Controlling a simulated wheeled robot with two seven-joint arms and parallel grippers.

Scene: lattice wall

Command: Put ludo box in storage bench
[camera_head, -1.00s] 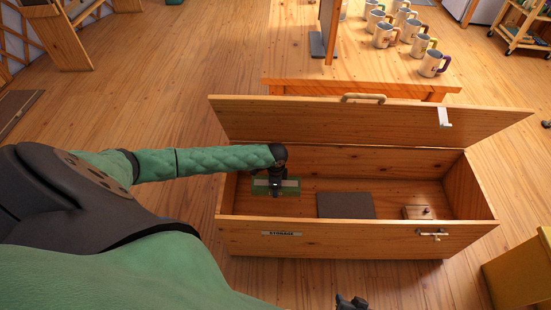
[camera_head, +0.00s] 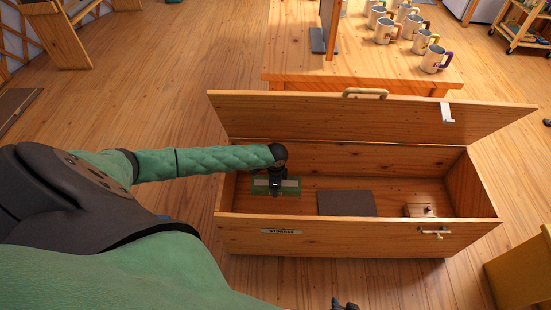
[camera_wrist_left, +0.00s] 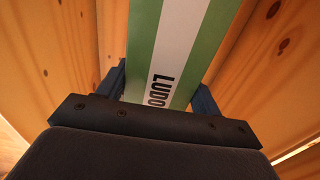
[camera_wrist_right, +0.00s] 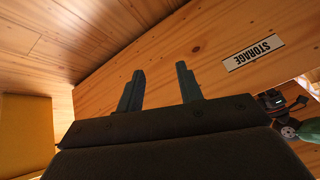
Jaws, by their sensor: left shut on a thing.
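The storage bench (camera_head: 345,238) is a long wooden box with its lid (camera_head: 370,117) raised. The ludo box (camera_head: 288,190), green and white, is inside the bench at its left end. My left gripper (camera_head: 275,184) reaches down into the bench and is shut on the ludo box. In the left wrist view the ludo box (camera_wrist_left: 180,45) sits between the two fingers, its lettering showing. My right gripper (camera_head: 345,304) is at the bottom edge of the head view, in front of the bench. In the right wrist view its fingers (camera_wrist_right: 160,88) are apart and empty, facing the bench front with the STORAGE label.
Inside the bench lie a dark flat panel (camera_head: 347,203) in the middle and a small wooden box (camera_head: 418,210) at the right. A table (camera_head: 365,72) with several mugs stands behind the lid. A yellow block (camera_head: 520,270) is at the right.

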